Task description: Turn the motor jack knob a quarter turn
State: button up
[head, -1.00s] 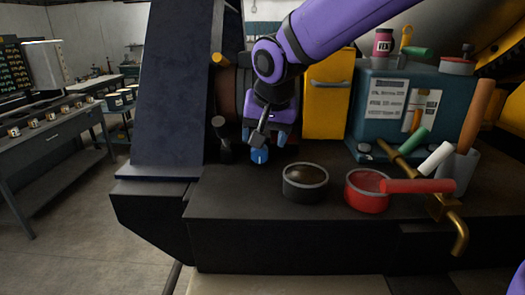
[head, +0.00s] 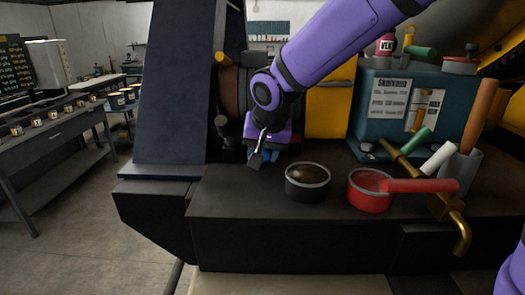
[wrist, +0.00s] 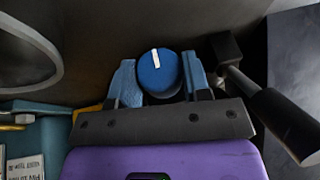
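The motor jack knob (wrist: 166,80) is a round blue knob with a white line on its top, in the upper middle of the wrist view. The line runs nearly straight up in that picture. My gripper (wrist: 158,68) has one blue finger on each side of the knob, close to its sides. Whether the fingers touch it is not clear. In the head view my gripper (head: 266,154) is low over the back of the dark bench top, and the knob is mostly hidden by it.
A dark round pot (head: 307,188) and a red pot (head: 368,200) with a red handle stand right of my gripper. A brass pipe (head: 460,235), a teal box (head: 388,105) and a yellow cabinet (head: 330,110) are near. A black-handled lever (wrist: 285,120) lies close right in the wrist view.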

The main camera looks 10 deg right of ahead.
jog(key=shift+a+h, duration=0.2)
jog(key=shift+h, duration=0.7)
jog(key=shift+n+g+h, duration=0.3)
jog(key=shift+h, duration=0.3)
jog(key=o, duration=0.9)
jog(key=v, duration=1)
jog(key=shift+s+r, duration=0.1)
jog(key=shift+r, duration=0.3)
